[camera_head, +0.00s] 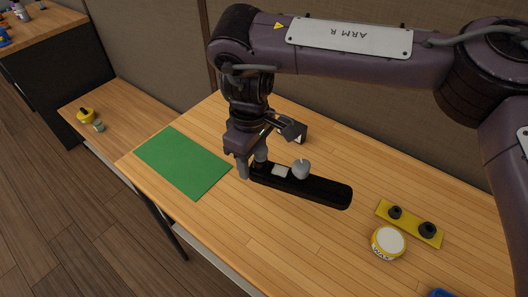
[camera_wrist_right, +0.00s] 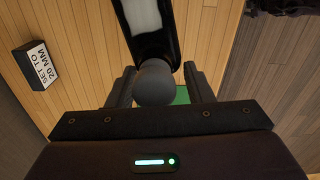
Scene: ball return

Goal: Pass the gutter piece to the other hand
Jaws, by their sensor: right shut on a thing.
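The gutter piece (camera_head: 325,192) is a long black bar with a pale patch and a light grey round knob (camera_head: 301,169) on top. My right gripper (camera_head: 254,160) is at its left end in the head view. In the right wrist view my right gripper (camera_wrist_right: 160,88) is shut on a dark grey ball-shaped grip between its fingers, and the glossy black gutter piece (camera_wrist_right: 151,42) runs away beyond it. The gutter piece appears held above the table; the exact gap is hard to tell. My left gripper is not in view.
A green mat (camera_head: 182,161) lies left on the wooden table (camera_head: 240,240). A wax tin (camera_head: 388,243) and a yellow plate (camera_head: 411,222) with two black knobs stand right. A block labelled "SET TO 20 MM" (camera_wrist_right: 36,65) shows in the wrist view. The front middle is clear.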

